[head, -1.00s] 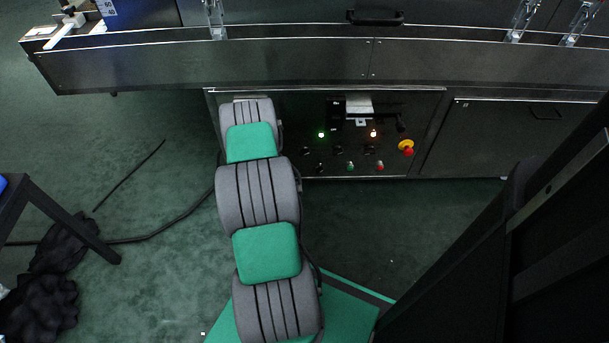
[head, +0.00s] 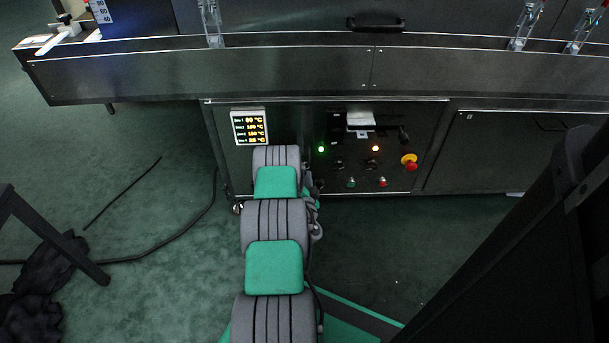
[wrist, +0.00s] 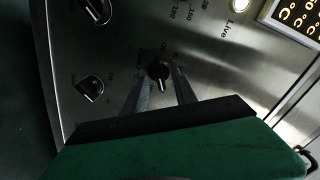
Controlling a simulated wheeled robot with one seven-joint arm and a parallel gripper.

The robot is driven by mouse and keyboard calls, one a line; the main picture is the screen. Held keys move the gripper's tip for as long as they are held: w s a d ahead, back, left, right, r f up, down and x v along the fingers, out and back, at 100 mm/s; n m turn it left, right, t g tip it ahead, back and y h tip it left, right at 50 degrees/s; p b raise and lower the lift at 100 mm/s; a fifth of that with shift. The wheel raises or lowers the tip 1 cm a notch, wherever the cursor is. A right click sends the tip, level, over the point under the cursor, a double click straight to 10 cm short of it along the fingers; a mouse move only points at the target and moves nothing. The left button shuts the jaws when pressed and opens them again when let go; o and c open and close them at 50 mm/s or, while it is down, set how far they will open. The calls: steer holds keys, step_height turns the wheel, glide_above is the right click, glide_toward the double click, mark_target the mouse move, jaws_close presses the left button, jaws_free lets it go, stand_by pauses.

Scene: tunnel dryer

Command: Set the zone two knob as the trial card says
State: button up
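In the wrist view my gripper (wrist: 160,80) is open, with its two fingers on either side of a dark knob (wrist: 158,73). Whether the fingers touch the knob I cannot tell. Two more knobs, one upper (wrist: 97,12) and one lower (wrist: 90,88), show at the left. In the head view my arm hides the gripper and part of the control panel (head: 425,135); knobs show in the panel's middle (head: 337,165). A white card-like piece (head: 360,119) is there, its text unreadable.
A lit zone temperature display (head: 249,127) is at the panel's upper left. A green lamp (head: 321,149), an orange lamp (head: 375,148) and a red emergency button (head: 409,161) are to its right. A green button (head: 351,182) and red button (head: 382,182) are below.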

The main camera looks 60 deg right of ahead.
steer(key=shift+d, duration=0.1)
jaws_close()
stand_by(0.4)
